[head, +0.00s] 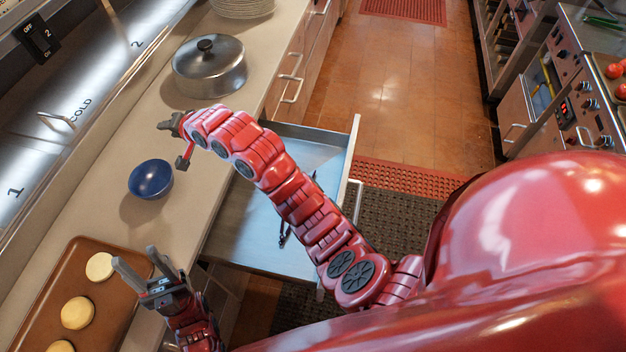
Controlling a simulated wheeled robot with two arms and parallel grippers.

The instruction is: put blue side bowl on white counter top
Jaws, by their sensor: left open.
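The blue bowl (150,180) sits upright on the pale counter top (110,222), left of the middle. It looks empty. My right gripper (173,146) is above and to the right of the bowl, with its fingers spread and nothing between them. It appears apart from the bowl. My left gripper (135,257) is below the bowl in the picture, near the tray. Its fingers are open and empty, pointing up toward the bowl.
A brown tray (38,299) with several round buns lies at the lower left. A lidded metal pan (209,67) and stacked plates (243,8) stand farther back. An open drawer (330,152) juts out below my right arm. Bare counter surrounds the bowl.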

